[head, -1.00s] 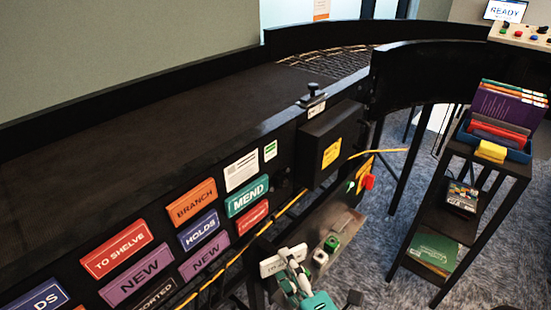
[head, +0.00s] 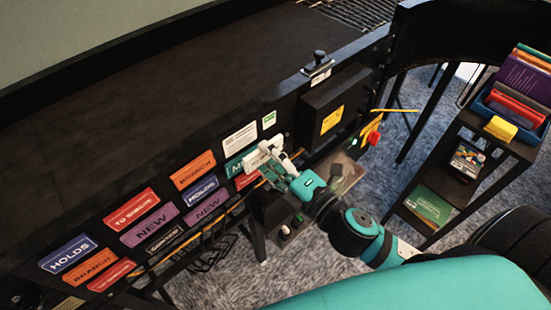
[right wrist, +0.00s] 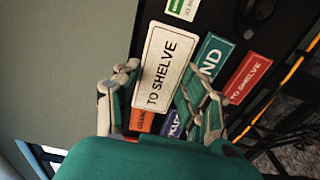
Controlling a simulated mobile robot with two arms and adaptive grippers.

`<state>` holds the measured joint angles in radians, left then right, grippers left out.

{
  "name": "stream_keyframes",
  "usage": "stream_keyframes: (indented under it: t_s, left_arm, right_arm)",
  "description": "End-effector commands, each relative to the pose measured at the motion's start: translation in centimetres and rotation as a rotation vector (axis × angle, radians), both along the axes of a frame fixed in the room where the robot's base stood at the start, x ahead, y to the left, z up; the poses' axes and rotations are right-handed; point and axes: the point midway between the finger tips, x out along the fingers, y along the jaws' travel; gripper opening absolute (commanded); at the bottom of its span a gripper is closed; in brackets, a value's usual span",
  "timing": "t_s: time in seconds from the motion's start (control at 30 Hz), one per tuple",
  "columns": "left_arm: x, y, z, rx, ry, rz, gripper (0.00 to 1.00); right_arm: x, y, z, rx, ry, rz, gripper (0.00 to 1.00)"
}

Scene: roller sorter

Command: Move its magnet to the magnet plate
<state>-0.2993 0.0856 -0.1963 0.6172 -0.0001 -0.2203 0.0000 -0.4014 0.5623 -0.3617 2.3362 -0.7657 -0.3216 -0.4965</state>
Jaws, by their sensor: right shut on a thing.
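My right gripper (head: 279,163) is shut on a white magnet label (head: 263,152), which reads TO SHELVE in the right wrist view (right wrist: 166,68). The fingers (right wrist: 162,100) stand on either side of the label's lower part. It is in front of the sorter's black side panel, partly covering the teal MEND label (head: 236,166). I cannot tell whether it touches the panel. Several coloured labels sit on that panel, among them a red TO SHELVE label (head: 131,209). I cannot tell which surface is the magnet plate. My left gripper is not in view.
A black box (head: 327,103) and a clamp-like knob (head: 318,66) stick out right of the labels. A yellow cable (head: 200,232) runs below them. A shelf stand with a blue tray (head: 518,118) of books is at the right. The belt top (head: 180,90) is clear.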

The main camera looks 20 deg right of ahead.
Motion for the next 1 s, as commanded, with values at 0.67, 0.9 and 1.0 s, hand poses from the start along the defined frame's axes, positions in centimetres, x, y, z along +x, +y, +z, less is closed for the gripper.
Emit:
stream_keyframes:
  t_s: [0.67, 0.9, 1.0]
  left_arm:
    - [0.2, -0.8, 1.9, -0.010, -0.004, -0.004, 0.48]
    - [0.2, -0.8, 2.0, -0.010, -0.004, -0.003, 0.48]
    - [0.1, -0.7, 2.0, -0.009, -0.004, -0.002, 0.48]
  right_arm:
    - [4.8, 1.8, 0.2, 0.001, -0.002, 0.000, 0.00]
    - [5.4, 2.0, 0.1, -0.001, -0.001, 0.001, 0.00]
    - [5.5, 2.0, 0.1, 0.000, -0.001, 0.001, 0.00]
